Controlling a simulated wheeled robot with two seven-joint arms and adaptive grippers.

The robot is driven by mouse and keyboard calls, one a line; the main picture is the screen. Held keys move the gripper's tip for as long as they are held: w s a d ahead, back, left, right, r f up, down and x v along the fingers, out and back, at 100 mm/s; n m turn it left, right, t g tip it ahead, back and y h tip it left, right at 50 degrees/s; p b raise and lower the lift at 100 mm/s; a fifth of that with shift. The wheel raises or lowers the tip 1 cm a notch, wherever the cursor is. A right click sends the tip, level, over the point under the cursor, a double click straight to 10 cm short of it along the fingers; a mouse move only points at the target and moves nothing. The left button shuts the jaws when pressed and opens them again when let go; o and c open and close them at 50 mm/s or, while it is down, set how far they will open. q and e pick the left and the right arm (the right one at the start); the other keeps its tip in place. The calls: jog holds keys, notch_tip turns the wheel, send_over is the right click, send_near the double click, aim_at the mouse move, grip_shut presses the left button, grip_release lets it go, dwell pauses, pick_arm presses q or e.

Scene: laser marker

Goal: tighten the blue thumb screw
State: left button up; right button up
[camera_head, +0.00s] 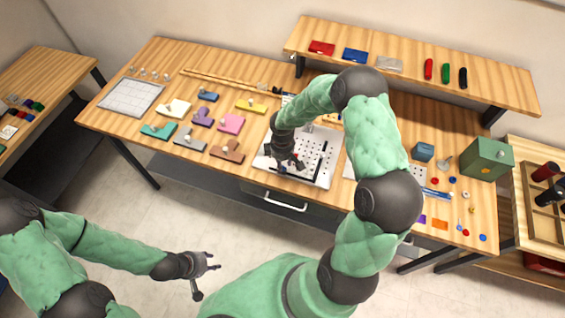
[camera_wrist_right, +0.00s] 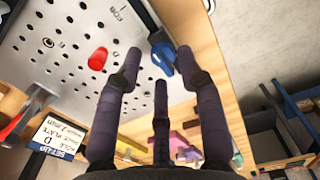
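The blue thumb screw (camera_wrist_right: 166,60) shows in the right wrist view at the edge of the perforated plate (camera_wrist_right: 45,30), by the end of a black bar. A red thumb screw (camera_wrist_right: 98,58) stands on the plate to its left. My right gripper (camera_wrist_right: 158,66) is open and empty above the plate edge, with its fingers spread and the blue screw near the right fingertip; contact cannot be told. In the head view my right gripper (camera_head: 290,160) is over the plate (camera_head: 312,178) and the blue screw cannot be made out. My left gripper (camera_head: 207,266) is open and empty, off the table.
Coloured blocks (camera_head: 231,124) lie left of the plate. A green box (camera_head: 487,158) and small loose parts stand at the right. A raised shelf (camera_head: 415,75) runs along the back. A labelled card (camera_wrist_right: 60,135) shows in the wrist view.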

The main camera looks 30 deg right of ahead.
jog(key=shift+f, duration=0.15)
jog(key=shift+c, duration=0.3)
grip_shut()
